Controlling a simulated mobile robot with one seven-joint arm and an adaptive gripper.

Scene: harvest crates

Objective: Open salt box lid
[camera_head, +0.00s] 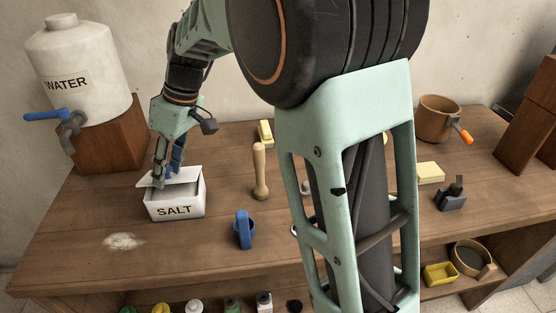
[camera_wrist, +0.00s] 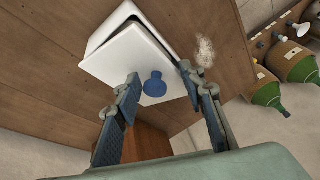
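The white salt box (camera_head: 175,211), labelled SALT, stands on the wooden table at the left. Its white lid (camera_head: 183,174) sits askew toward the back, and part of the grey inside shows at the front. In the wrist view the lid (camera_wrist: 120,62) covers much of the box (camera_wrist: 112,22), and its blue knob (camera_wrist: 154,84) stands out toward me. My gripper (camera_head: 163,181) is over the lid from above. In the wrist view my gripper's fingertips (camera_wrist: 159,75) are apart on either side of the knob, with visible gaps, so it is open.
A white water tank (camera_head: 80,60) on a wooden block stands behind left. A wooden pestle (camera_head: 260,170) and a blue object (camera_head: 244,230) stand right of the box. Spilled salt (camera_head: 123,241) lies in front. Bottles (camera_wrist: 300,68) are below the table edge.

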